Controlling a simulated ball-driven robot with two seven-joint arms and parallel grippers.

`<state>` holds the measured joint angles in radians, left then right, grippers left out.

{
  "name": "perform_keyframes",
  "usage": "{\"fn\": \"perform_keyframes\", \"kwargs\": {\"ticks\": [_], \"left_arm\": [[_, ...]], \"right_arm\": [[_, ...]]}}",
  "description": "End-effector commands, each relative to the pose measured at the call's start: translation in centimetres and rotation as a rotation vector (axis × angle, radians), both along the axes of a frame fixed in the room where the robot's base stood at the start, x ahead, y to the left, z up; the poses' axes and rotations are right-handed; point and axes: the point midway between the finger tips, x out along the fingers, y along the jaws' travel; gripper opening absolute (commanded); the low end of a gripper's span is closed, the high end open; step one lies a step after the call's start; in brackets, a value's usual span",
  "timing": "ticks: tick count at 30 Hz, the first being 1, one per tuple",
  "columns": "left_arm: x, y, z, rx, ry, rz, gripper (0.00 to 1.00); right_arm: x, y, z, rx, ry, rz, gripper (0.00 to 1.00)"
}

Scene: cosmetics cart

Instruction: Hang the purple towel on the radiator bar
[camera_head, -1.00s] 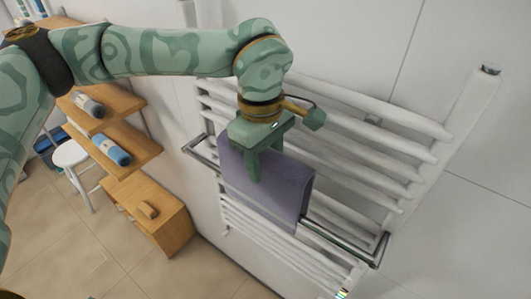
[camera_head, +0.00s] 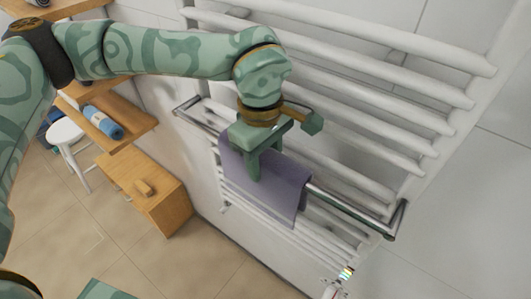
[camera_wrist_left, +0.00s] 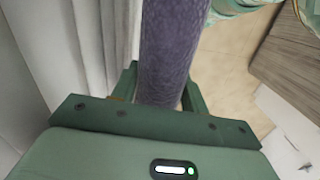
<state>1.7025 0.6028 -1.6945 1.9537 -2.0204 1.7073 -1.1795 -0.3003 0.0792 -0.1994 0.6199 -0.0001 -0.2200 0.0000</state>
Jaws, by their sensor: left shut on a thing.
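The purple towel (camera_head: 285,190) hangs folded at the chrome radiator bar (camera_head: 350,208), its top edge about level with the bar. It hides the bar's middle, and I cannot tell whether its back half is behind the bar. My left gripper (camera_head: 253,172) points down from above and is shut on the towel's upper part. In the left wrist view the towel (camera_wrist_left: 170,50) runs between the two fingers (camera_wrist_left: 160,88). My right gripper is not seen.
The white radiator (camera_head: 400,100) with several tubes stands behind the bar on the wall. Wooden shelves with a rolled blue towel (camera_head: 103,122), a white stool (camera_head: 66,132) and a wooden cabinet (camera_head: 150,190) stand left. The floor below is clear.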

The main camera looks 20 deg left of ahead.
Motion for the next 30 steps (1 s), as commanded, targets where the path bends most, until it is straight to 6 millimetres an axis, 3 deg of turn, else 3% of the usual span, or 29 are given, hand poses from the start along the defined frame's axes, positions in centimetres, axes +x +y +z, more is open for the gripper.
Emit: {"fn": "perform_keyframes", "kwargs": {"ticks": [11,12,15,25,30], "left_arm": [[0.0,0.0,-0.4,0.0,-0.001,-0.001,0.0],[0.0,0.0,-0.4,0.0,-0.001,-0.001,0.47],[0.0,0.0,-0.4,0.0,-0.001,-0.001,0.7],[0.0,0.0,0.0,0.0,-0.001,0.0,0.7],[0.1,0.2,2.8,0.0,-0.005,0.0,0.7]], "right_arm": [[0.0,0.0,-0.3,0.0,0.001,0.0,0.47],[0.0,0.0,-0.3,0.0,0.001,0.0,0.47],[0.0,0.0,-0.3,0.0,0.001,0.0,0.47],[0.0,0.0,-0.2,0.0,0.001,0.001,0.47],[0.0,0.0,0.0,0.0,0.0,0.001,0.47]]}}
